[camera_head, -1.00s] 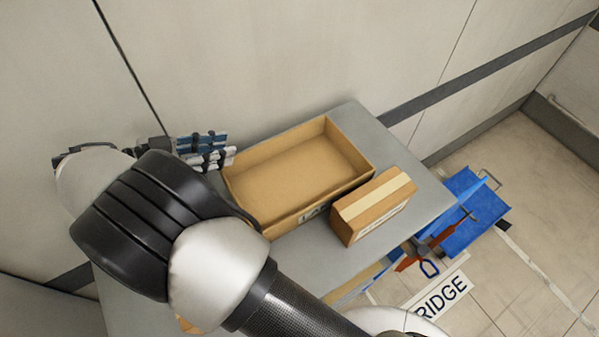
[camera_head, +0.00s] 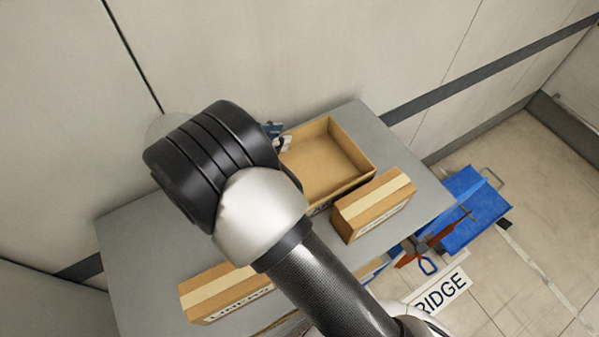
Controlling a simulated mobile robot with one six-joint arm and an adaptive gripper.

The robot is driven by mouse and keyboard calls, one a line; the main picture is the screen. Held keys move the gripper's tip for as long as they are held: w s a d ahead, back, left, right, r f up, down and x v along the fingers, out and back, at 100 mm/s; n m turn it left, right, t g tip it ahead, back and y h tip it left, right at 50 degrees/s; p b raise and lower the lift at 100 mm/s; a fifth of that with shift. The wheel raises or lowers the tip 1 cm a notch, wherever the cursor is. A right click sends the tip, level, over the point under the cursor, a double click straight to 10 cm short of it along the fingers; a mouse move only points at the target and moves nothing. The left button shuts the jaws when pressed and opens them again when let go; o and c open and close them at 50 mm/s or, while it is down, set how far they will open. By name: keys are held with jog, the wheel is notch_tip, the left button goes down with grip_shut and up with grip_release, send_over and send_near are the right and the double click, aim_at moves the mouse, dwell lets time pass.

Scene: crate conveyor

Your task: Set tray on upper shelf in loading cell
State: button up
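The tray (camera_head: 355,152) is an open, shallow brown cardboard box on the grey shelf top (camera_head: 372,122), near the back wall. My arm covers its left part. My gripper (camera_head: 277,139) is at the tray's left end, mostly hidden behind my arm; only a bit of its blue and pale fingers shows. I cannot tell whether it touches the tray or how far it is open.
A taped carton (camera_head: 372,207) stands just in front of the tray on the right. Another taped carton (camera_head: 220,293) is at the front left, partly behind my arm. A blue toolbox (camera_head: 474,209) with tools is on the floor at right. The shelf's left part is bare.

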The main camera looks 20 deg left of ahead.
jog(key=shift+s, duration=0.1)
jog(key=shift+c, duration=0.5)
grip_shut()
